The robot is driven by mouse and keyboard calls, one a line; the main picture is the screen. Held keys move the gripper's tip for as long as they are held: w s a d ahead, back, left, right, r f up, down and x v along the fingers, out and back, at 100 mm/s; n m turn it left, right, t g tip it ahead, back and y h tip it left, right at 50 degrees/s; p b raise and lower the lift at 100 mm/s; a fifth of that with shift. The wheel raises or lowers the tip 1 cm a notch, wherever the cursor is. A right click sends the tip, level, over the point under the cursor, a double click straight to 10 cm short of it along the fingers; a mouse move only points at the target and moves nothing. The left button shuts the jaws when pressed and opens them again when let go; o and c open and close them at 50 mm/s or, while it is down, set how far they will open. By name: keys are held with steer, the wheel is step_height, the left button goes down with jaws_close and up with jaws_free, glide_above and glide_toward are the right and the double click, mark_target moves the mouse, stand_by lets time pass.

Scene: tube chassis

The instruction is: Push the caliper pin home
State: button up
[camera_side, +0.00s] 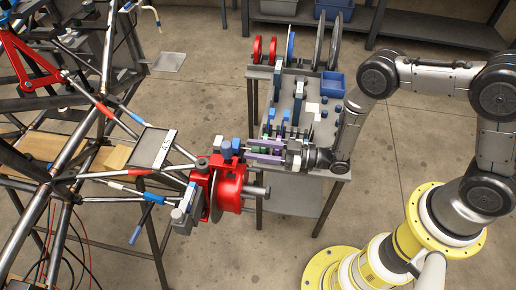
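The red caliper (202,180) sits at the wheel end of the tube chassis, beside a red hub (229,186) with a thin grey disc. Blue cylindrical pieces (226,149) stand upright at the top of the caliper; I cannot tell which of them, if any, is the pin. My gripper (249,151) reaches in from the right, its purple fingers pointing left just above and right of the hub. The fingers look spaced apart, but I cannot make out whether anything is between their tips or whether they touch the blue pieces.
Behind my gripper stands a grey table (283,95) with several small parts, a blue bin (332,84) and upright discs (290,45). Chassis tubes and suspension arms (110,172) fill the left. The floor below the hub is clear.

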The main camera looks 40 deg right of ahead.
steer(key=shift+o, duration=0.7)
steer(key=v, duration=1.4)
steer(key=x, duration=1.1)
steer(key=shift+w+a, duration=0.2)
jaws_close()
